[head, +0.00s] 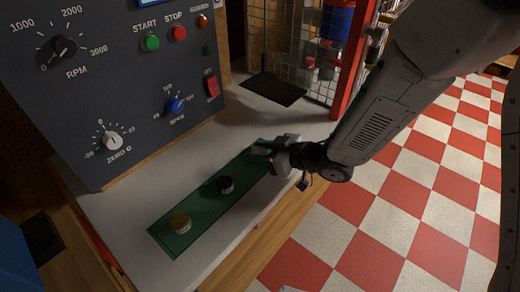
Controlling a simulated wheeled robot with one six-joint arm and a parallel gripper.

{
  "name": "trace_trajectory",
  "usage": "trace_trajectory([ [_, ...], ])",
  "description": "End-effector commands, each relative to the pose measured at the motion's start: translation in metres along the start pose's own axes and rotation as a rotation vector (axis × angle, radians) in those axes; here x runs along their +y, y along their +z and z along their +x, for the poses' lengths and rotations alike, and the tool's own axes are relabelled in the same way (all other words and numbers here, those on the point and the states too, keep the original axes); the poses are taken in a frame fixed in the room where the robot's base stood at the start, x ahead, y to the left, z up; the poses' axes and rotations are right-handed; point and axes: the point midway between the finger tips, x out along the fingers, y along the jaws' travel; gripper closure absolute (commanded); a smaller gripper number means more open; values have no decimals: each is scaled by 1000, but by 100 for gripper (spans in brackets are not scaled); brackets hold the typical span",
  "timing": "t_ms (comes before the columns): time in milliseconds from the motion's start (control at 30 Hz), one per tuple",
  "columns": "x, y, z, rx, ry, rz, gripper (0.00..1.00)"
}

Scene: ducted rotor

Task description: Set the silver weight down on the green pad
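The green pad (208,207) is a long strip lying on the pale bench top, running from the lower left up toward my gripper. A brass-coloured weight (180,222) stands at its near end, and a black weight (226,184) stands near its middle. My gripper (264,149) is low over the far end of the pad, reaching in from the right. Its fingers point left and are small and dark here, so I cannot tell whether they are open or shut. I cannot make out a silver weight; one may be hidden at the gripper.
A dark control panel (105,75) with knobs and buttons rises behind the pad. A black mat (273,88) lies farther back on the bench, before a mesh cage with a red post (354,55). The bench's wooden front edge (262,232) runs along the right, above a checkered floor.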

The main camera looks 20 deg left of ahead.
Motion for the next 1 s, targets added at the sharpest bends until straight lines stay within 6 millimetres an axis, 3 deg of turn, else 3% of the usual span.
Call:
trace_trajectory([
  [33,0,0,0,-1,1,0,49],
  [67,0,0,0,-1,1,1,41],
  [467,2,-3,-7,0,4,1,41],
  [1000,2,-3,-109,0,5,1,41],
])
